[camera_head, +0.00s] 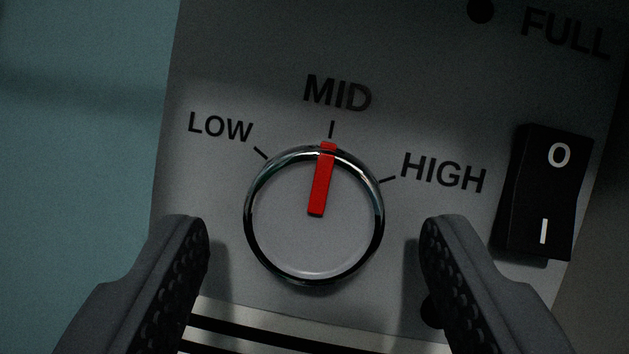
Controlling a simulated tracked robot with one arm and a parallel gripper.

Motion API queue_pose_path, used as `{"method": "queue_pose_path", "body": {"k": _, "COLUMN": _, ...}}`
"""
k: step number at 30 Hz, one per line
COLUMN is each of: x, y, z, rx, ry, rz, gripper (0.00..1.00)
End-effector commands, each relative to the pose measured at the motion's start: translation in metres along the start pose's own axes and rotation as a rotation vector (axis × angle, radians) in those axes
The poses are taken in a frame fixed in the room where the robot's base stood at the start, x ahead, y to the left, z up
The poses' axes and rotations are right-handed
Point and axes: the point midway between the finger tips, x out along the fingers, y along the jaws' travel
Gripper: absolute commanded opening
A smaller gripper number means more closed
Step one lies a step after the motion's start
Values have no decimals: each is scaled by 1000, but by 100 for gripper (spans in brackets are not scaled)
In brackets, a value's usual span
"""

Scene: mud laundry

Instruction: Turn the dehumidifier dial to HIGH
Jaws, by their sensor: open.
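The dehumidifier dial (285,235) is a round grey knob with a shiny rim, in the middle of the view. Its red pointer (321,185) points up at the MID mark (337,94). The LOW label (220,127) is to the upper left and the HIGH label (443,173) to the right, each with a short tick. My gripper (315,235) is open, one dark ridged finger on each side of the dial. Gaps show between both fingers and the dial's rim in the picture. How far the fingertips are from the panel is hard to tell.
The grey dehumidifier panel (230,60) is slightly tilted in view. A black rocker switch (545,195) marked O and I sits close right of the right finger. A dark round spot is beside the FULL label (566,33). Dark slots run below the dial. A teal surface is at left.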

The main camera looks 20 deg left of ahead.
Motion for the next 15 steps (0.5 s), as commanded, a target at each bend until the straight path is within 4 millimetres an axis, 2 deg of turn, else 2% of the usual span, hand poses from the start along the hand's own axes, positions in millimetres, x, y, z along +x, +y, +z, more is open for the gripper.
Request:
{"method": "queue_pose_path", "body": {"k": 4, "x": 7, "y": 0, "z": 1, "rx": 0, "ry": -2, "rz": 2, "gripper": 58}}
{"method": "queue_pose_path", "body": {"k": 12, "x": 9, "y": 1, "z": 0, "rx": 1, "ry": -2, "rz": 2, "gripper": 58}}
{"method": "queue_pose_path", "body": {"k": 13, "x": 9, "y": 1, "z": 0, "rx": 1, "ry": -2, "rz": 2, "gripper": 56}}
{"method": "queue_pose_path", "body": {"k": 15, "x": 8, "y": 1, "z": 0, "rx": 1, "ry": -2, "rz": 2, "gripper": 36}}
